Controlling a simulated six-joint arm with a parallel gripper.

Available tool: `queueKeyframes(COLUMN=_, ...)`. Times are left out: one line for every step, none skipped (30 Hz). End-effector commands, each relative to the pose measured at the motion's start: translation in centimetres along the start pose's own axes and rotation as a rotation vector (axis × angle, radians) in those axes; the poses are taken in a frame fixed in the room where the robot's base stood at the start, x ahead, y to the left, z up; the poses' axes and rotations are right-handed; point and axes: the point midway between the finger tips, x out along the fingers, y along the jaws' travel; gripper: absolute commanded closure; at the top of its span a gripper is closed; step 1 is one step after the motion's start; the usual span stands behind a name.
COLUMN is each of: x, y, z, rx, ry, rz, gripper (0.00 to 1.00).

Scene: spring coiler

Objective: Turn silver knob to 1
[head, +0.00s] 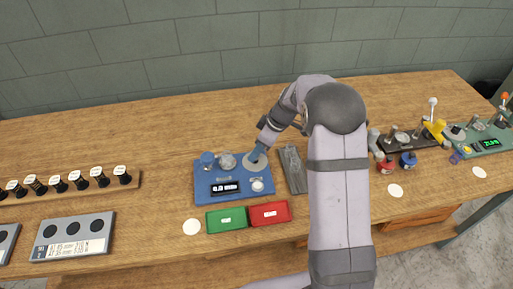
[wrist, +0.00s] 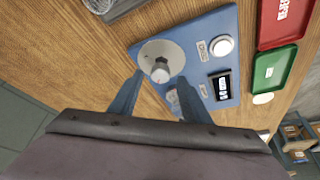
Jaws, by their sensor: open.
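A blue panel (head: 205,190) stands on the wooden table. At its upper right a round silver dial plate (wrist: 178,55) carries a small silver knob (wrist: 160,72) with a reddish mark. In the head view the plate (head: 260,166) is partly covered by my gripper (head: 256,156). In the wrist view my gripper (wrist: 161,80) is open, with one finger on each side of the knob; contact cannot be told. The panel's dark display (head: 225,188) has lit characters too small to read surely. The knob's setting is not legible.
The panel also has a second silver knob (head: 226,161), a blue knob (head: 207,158) and a white button (head: 257,185). Green (head: 226,219) and red (head: 269,213) trays lie in front. A grey tray (head: 292,168) sits close on the right.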

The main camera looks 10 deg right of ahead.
Motion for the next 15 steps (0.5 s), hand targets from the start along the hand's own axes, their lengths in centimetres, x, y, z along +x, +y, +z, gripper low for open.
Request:
queueKeyframes(x=0.4, y=-0.1, z=0.0, rx=0.0, ry=-0.001, rz=-0.002, gripper=0.57)
queueKeyframes(x=0.6, y=-0.1, z=0.0, rx=-0.001, ry=-0.001, rz=-0.002, gripper=0.57)
queueKeyframes(x=0.8, y=0.0, z=0.0, rx=-0.001, ry=-0.001, rz=-0.001, gripper=0.57)
queueKeyframes(x=1.0, y=0.0, z=0.0, rx=0.0, ry=-0.001, rz=-0.001, gripper=0.57)
queueKeyframes(x=1.1, y=0.0, z=0.0, rx=-0.001, ry=-0.001, rz=0.0, gripper=0.57)
queueKeyframes(x=1.2, y=0.0, z=0.0, rx=0.0, ry=0.0, rz=0.0, gripper=0.57)
queueKeyframes(x=1.3, y=0.0, z=0.0, rx=0.0, ry=0.0, rz=0.001, gripper=0.57)
queueKeyframes(x=1.3, y=0.0, z=0.0, rx=0.0, ry=0.0, rz=0.001, gripper=0.57)
queueKeyframes(x=1.4, y=0.0, z=0.0, rx=0.0, ry=0.0, rz=0.001, gripper=0.57)
queueKeyframes(x=1.4, y=0.0, z=0.0, rx=0.0, ry=0.0, rz=0.001, gripper=0.57)
queueKeyframes(x=1.4, y=0.0, z=0.0, rx=0.0, ry=0.0, rz=0.001, gripper=0.57)
queueKeyframes(x=1.4, y=0.0, z=0.0, rx=0.0, ry=0.0, rz=0.001, gripper=0.57)
queueKeyframes(x=1.4, y=0.0, z=0.0, rx=0.0, ry=0.0, rz=0.001, gripper=0.57)
queueKeyframes(x=1.4, y=0.0, z=0.0, rx=0.0, ry=0.0, rz=0.001, gripper=0.57)
queueKeyframes(x=1.4, y=0.0, z=0.0, rx=0.0, ry=0.0, rz=0.001, gripper=0.61)
